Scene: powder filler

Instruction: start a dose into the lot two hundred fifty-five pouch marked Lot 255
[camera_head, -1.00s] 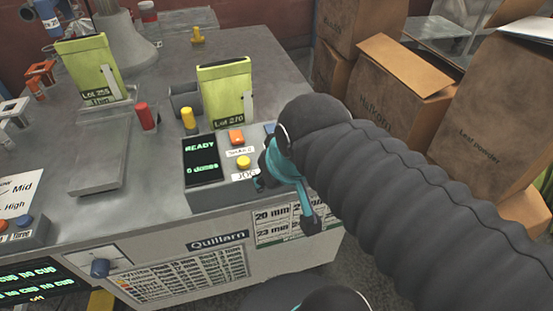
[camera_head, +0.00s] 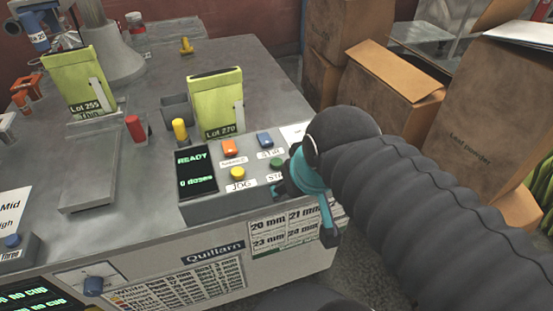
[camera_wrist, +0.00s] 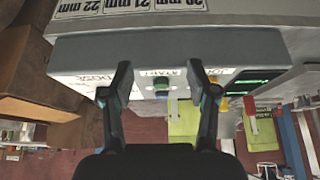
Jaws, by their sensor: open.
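The lime-green pouch marked Lot 255 (camera_head: 75,80) stands upright at the back left of the bench in the head view. A like pouch marked Lot 270 (camera_head: 213,95) stands behind the control box (camera_head: 228,204). The box has a display (camera_head: 195,172) reading READY with a doses count, an orange button (camera_head: 229,147), a yellow button (camera_head: 238,173) by JOG, a blue button (camera_head: 265,139) and a green button (camera_head: 277,164). My gripper (camera_wrist: 160,68) is open and empty at the box's front right. In the wrist view the green button (camera_wrist: 161,90), by START, shows between its fingers.
A grey plate (camera_head: 90,185) lies before the Lot 255 pouch. Red (camera_head: 135,129) and yellow (camera_head: 180,131) capped pieces stand between the pouches. Cardboard boxes (camera_head: 395,90) fill the right side. A lower panel has a blue knob (camera_head: 94,286).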

